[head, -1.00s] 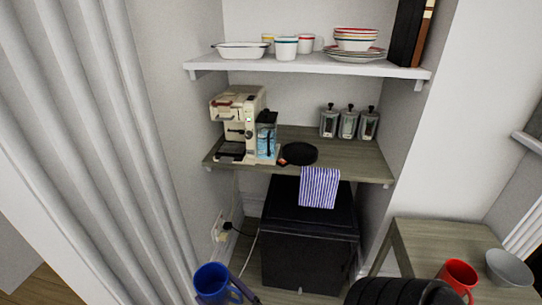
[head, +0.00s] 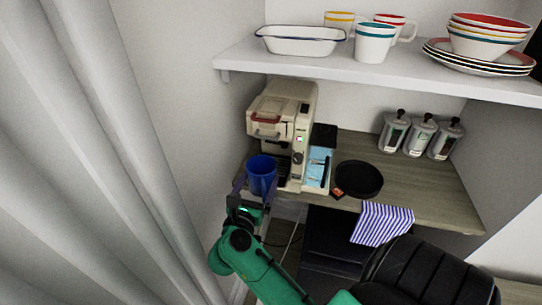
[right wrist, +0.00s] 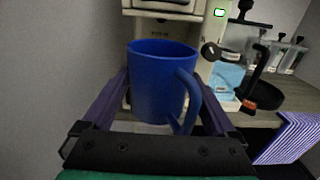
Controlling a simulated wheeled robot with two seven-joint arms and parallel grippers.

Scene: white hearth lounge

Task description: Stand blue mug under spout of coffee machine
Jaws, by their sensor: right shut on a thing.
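The blue mug (head: 262,172) is upright in my right gripper (head: 258,194), just in front of the coffee machine (head: 282,108). In the right wrist view the mug (right wrist: 160,82) sits between the purple fingers of the gripper (right wrist: 165,105), with its handle to the right. The machine's front (right wrist: 167,28) shows behind and above the mug. The mug hides most of the machine's drip tray and the area under the spout, so I cannot tell whether it stands on anything. My left gripper is not in view.
A black pan (head: 359,179) and a striped cloth (head: 382,223) lie right of the machine on the wooden shelf (head: 420,190). Several canisters (head: 420,135) stand at the back. An upper shelf (head: 400,75) with dishes hangs above. A black chair (head: 425,275) is at lower right.

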